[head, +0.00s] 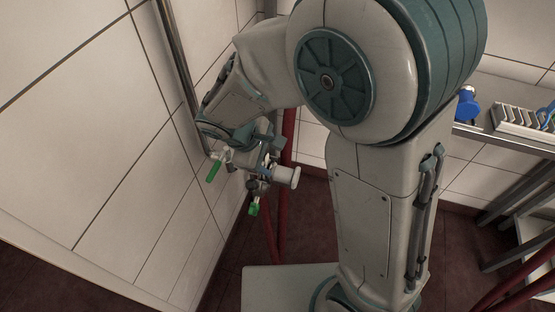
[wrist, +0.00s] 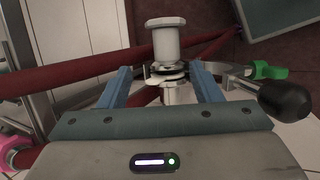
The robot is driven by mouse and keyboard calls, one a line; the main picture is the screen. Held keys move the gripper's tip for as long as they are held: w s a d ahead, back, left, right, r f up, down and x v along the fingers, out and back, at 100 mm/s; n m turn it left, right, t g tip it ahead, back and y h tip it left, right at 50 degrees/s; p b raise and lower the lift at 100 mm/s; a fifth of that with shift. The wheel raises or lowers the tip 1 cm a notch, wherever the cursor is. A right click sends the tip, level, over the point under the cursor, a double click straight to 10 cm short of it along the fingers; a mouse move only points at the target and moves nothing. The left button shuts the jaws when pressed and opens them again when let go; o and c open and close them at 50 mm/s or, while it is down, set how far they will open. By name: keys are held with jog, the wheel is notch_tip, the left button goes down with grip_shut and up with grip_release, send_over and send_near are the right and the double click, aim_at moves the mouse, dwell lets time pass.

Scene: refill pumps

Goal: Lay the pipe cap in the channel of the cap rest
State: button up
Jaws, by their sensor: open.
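A white spool-shaped piece, which looks like the pipe cap (wrist: 167,42), sits at the end of a pipe fitting with a dark clamp ring. The same white piece (head: 287,176) shows in the head view beside the wall pipes. My gripper (wrist: 161,72) is open, its two blue fingers on either side of the fitting with gaps between. In the head view my gripper (head: 262,162) is small and partly hidden among the fittings. I cannot pick out the cap rest with certainty.
A green-handled lever (wrist: 270,72) and a black knob (wrist: 285,100) stand close to the right finger. Red pipes (wrist: 60,78) run behind. A shelf at the right holds a blue item (head: 467,106) and a slotted rack (head: 522,118). The tiled wall is close at left.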

jog(key=v, duration=0.5)
jog(key=s+d+r+m+y, duration=0.2)
jog(key=s+d+r+m, duration=0.1)
jog(key=d+m, duration=0.3)
jog(key=s+d+r+m+y, duration=0.2)
jog(key=s+d+m, duration=0.4)
jog(key=d, duration=0.5)
jog(key=shift+r+m+g+y, duration=0.3)
jog(key=shift+r+m+y, duration=0.1)
jog(key=shift+m, duration=0.3)
notch_tip(320, 180, up, 8)
jog(key=p, duration=0.8)
jog(key=shift+d, duration=0.25)
jog(key=shift+w+r, duration=0.1)
